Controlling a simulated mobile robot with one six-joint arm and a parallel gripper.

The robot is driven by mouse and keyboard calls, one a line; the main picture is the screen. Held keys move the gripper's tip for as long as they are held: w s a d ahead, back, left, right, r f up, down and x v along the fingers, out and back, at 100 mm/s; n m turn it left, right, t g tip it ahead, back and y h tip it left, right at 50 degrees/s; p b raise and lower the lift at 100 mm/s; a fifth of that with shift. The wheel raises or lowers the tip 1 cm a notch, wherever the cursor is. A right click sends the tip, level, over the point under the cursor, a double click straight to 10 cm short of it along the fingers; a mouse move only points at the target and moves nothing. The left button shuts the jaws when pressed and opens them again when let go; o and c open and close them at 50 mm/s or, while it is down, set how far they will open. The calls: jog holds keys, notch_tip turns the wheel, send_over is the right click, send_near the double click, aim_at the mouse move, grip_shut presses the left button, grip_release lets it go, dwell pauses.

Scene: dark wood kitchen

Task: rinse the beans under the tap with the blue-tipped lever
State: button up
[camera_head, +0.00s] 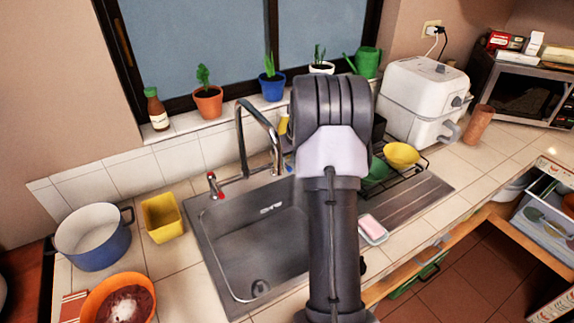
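An orange bowl (90,309) at the bottom left holds dark red beans (134,294) with a whitish patch among them; the picture's lower edge cuts it off. The grey metal sink (262,245) is in the middle, its visible basin empty. A tall bent metal tap (241,135) stands at its back edge. A red-tipped lever (213,184) is left of the spout. A small blue tip (288,169) shows to the right, by my arm, which hides part of that area. My arm rises in front of the sink's right side; my gripper cannot be seen.
A blue pot (98,258) and a yellow container (162,218) stand left of the sink. Right of my arm are a soap dish (372,230), a rack with a yellow bowl (401,155) and a white appliance (420,90). Potted plants line the sill. An open drawer (545,225) juts out at right.

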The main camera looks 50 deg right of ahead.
jog(key=shift+w+f, duration=0.2)
jog(key=shift+f, duration=0.2)
grip_shut()
dwell(1.2)
